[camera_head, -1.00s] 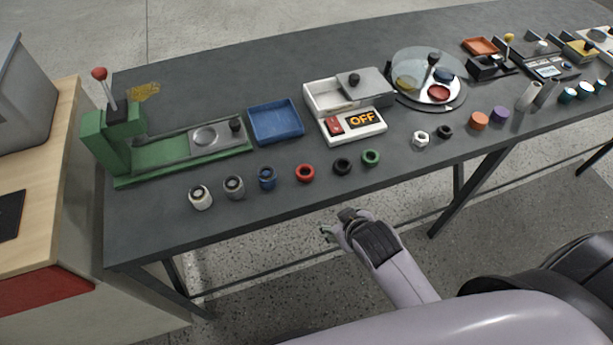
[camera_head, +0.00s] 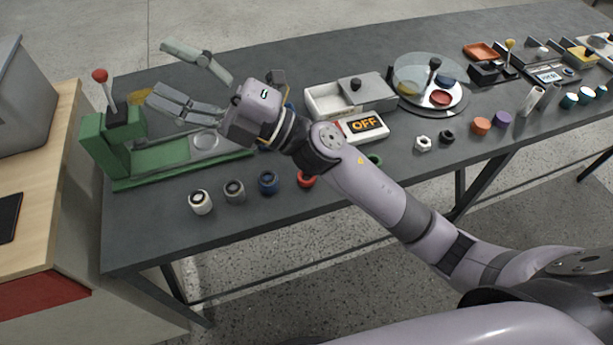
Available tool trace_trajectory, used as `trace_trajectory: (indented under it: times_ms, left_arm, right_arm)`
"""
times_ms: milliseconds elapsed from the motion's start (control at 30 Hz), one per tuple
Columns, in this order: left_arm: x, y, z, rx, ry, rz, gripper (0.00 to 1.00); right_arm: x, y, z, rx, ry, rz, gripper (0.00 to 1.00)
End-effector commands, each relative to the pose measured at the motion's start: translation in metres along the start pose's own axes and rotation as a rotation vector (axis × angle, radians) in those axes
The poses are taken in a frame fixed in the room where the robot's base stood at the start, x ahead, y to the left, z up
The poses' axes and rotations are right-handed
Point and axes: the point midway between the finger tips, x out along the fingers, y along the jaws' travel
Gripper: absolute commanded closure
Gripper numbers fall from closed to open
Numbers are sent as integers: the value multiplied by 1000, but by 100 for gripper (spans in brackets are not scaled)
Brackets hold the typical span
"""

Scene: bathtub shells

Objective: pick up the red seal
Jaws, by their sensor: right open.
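The red seal (camera_head: 306,181) is a small red ring on the dark table's front part, partly hidden by my right arm. My right gripper (camera_head: 158,72) is open and empty, raised over the green press at the table's left, its fingers pointing left. It is up and to the left of the red seal and apart from it. The green seal (camera_head: 375,160) is mostly hidden behind my right arm. My left gripper is not in view.
The green press (camera_head: 122,150) has a red-knobbed lever.

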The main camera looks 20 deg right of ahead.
Motion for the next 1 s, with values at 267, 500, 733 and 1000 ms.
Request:
trace_trajectory:
  times_ms: [267,500,733,1000]
  left_arm:
    - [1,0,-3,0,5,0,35]
    - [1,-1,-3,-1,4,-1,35]
    - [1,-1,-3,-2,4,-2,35]
    - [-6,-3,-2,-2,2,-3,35]
  right_arm:
    - [-29,-98,-59,-454,741,-583,39]
    - [-138,-120,38,-680,1043,-1336,39]
    - [-201,-67,111,-702,1043,-1826,39]
    - [-228,-74,124,-685,1033,-1928,39]
